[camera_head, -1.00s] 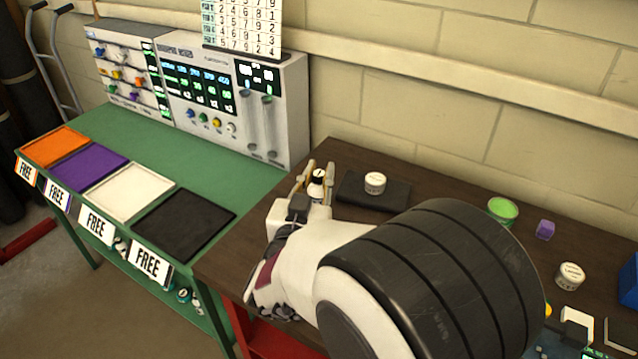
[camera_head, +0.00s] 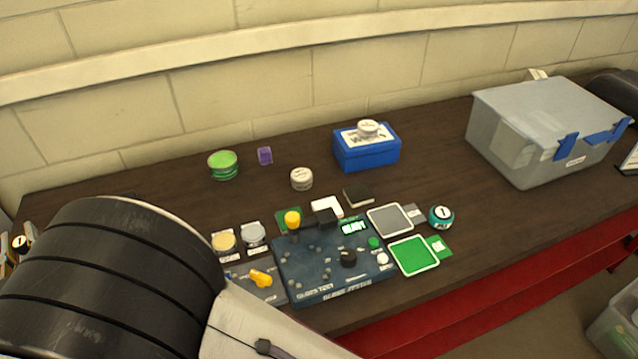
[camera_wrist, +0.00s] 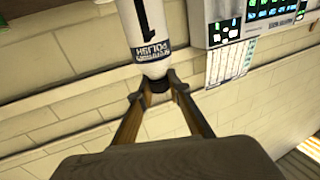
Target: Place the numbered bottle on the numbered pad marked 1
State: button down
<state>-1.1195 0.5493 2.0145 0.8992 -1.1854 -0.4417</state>
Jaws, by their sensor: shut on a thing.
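In the wrist view, my gripper (camera_wrist: 158,88) is shut on the dark neck of a white bottle (camera_wrist: 149,25). The bottle carries a large black 1 and a POLISH label, and appears upside down in this view. In the head view, the bottle (camera_head: 20,242) and fingertips show only partly at the left edge, beside my dark arm link. A grey pad (camera_head: 390,219) and a bright green pad (camera_head: 408,262) lie at the right of the dark bench, each with a small tag. I cannot read a number on either.
A teal jar with a 1 on its lid (camera_head: 440,216) stands right of the grey pad. A dark blue control panel (camera_head: 315,285) lies left of the pads. A blue box (camera_head: 367,153) and a grey bin (camera_head: 545,125) stand behind. The bench's right front is fairly clear.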

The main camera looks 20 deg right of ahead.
jog(key=w+d+r+m+h, duration=0.1)
jog(key=w+d+m+h, duration=0.3)
jog(key=d, duration=0.6)
jog(key=w+d+r+h, duration=0.1)
jog(key=w+d+h, duration=0.2)
jog(key=w+d, duration=0.55)
jog(key=w+d+r+m+h, duration=0.1)
jog(key=w+d+m+h, duration=0.2)
jog(key=d, duration=0.9)
jog(key=d+r+m+g+h, duration=0.1)
jog(key=d+m+g+h, duration=0.35)
jog(key=d, duration=2.05)
jog(key=s+d+m+g+h, duration=0.8)
jog(key=s+d, duration=1.3)
jog(key=d, duration=0.3)
jog(key=shift+s+d+g+h, duration=0.3)
jog(key=shift+g+h, duration=0.15)
jog(key=shift+g, duration=0.5)
jog(key=shift+f, duration=0.15)
jog(key=shift+f, duration=2.8)
